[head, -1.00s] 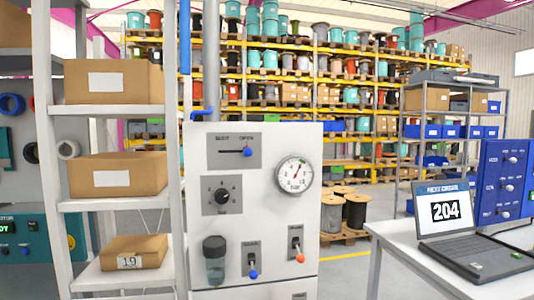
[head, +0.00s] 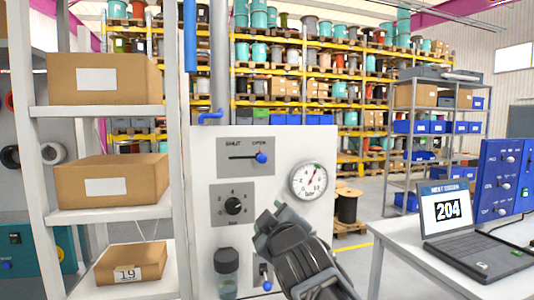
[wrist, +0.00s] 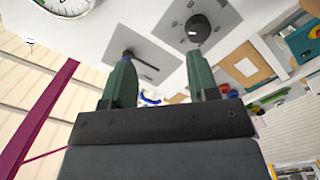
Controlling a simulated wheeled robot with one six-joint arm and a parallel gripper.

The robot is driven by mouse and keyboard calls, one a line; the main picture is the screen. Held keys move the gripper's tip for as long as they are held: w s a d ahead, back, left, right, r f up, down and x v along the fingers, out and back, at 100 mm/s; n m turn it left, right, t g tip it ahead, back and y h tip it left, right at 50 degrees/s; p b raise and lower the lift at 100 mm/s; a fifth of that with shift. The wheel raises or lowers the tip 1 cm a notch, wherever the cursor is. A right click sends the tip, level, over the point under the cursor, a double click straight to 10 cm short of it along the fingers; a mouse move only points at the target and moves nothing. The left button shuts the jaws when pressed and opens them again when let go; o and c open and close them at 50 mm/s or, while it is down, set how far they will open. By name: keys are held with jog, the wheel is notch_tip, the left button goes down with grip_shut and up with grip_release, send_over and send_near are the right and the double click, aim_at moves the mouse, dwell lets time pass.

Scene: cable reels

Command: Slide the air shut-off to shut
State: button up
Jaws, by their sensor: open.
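The air shut-off is a slider on a grey plate (head: 240,168) on the white panel, marked SHUT at left and OPEN at right. Its blue knob (head: 261,158) is at the OPEN end of the slot. My gripper (head: 269,218) is open and empty, below and slightly right of the knob in the head view. In the wrist view the gripper (wrist: 162,58) has its two green fingers spread toward the panel. The slider plate (wrist: 155,78) shows between and behind them, and the left finger mostly hides the knob.
A dial knob (head: 233,205) is below the slider and a round gauge (head: 309,181) is to its right. A lower toggle (head: 263,277) is partly behind my arm. A shelf with boxes (head: 108,181) stands left; a table with a laptop (head: 452,217) stands right.

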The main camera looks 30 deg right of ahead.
aim_at(263, 161)
notch_tip(263, 161, up, 8)
jog(key=n+t, duration=0.2)
jog(key=t, duration=0.1)
jog(key=p+x, duration=0.1)
jog(key=x, duration=0.3)
jog(key=p+x, duration=0.1)
jog(key=x, duration=0.3)
jog(key=p+x, duration=0.1)
jog(key=x, duration=0.3)
jog(key=shift+w+d+r, duration=0.15)
jog(key=shift+w+d, duration=0.1)
jog(key=shift+d, duration=0.2)
jog(key=shift+c, duration=0.2)
grip_shut()
